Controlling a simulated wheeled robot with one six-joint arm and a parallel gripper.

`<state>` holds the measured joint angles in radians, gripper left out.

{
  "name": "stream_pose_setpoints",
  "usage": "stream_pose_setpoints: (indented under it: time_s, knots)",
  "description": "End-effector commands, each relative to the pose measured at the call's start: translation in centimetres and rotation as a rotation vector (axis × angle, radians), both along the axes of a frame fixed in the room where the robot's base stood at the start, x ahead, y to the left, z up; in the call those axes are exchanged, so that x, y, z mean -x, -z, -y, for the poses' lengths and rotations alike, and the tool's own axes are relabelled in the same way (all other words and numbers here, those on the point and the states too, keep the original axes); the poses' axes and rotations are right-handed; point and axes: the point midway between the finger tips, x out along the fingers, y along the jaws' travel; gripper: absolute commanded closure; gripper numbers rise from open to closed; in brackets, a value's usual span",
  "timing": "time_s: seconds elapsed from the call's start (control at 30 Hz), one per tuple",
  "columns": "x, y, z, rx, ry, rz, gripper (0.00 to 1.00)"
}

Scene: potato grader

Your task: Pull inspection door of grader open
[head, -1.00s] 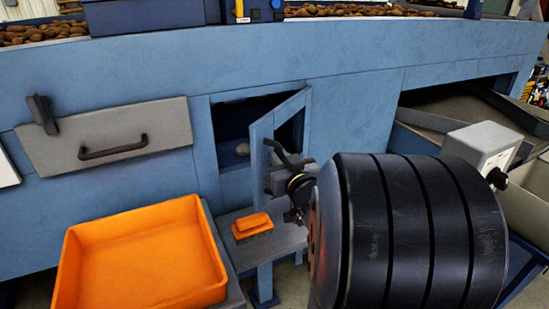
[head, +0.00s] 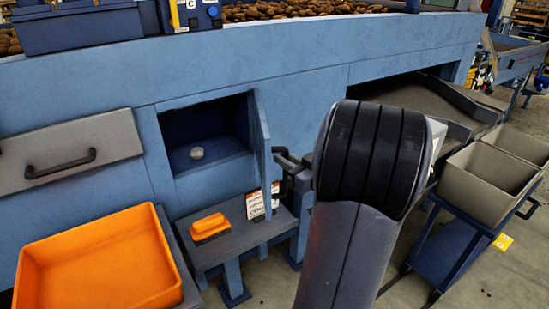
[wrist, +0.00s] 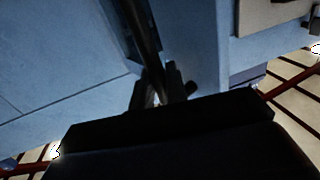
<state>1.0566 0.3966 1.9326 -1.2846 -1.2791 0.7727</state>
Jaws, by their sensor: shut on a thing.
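The blue inspection door (head: 261,150) stands swung out from the grader's front and shows nearly edge-on in the head view. The square opening (head: 205,125) beside it is uncovered, with a small pale round object (head: 197,153) inside. My gripper (wrist: 162,95) is shut on the door's dark handle (wrist: 146,35), a bar running up between the fingers in the wrist view. In the head view, my arm hides most of the gripper, and only part of the handle (head: 286,184) shows beside the door.
An orange brush-like block (head: 210,227) lies on a small blue-grey stand (head: 232,243) below the opening. An orange tray (head: 150,220) is at lower left. A grey drawer-like panel (head: 110,131) is left of the opening. Beige bins (head: 490,173) on a blue cart stand right.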

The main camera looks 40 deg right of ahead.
Motion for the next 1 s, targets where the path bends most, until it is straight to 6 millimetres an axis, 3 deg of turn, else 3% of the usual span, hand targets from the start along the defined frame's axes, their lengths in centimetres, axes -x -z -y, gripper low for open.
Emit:
stream_pose_setpoints:
  time_s: [0.23,0.7,0.73,0.93,1.0]
  knots:
    - [0.4,-0.3,1.5,0.003,0.004,0.005,1.0]
    - [0.4,-0.3,1.7,0.005,0.003,0.007,1.0]
    - [0.4,-0.3,1.7,0.005,0.003,0.007,0.83]
    - [0.4,-0.2,1.6,0.004,0.003,0.004,0.67]
    - [0.4,-0.2,1.6,0.004,0.003,0.003,0.67]
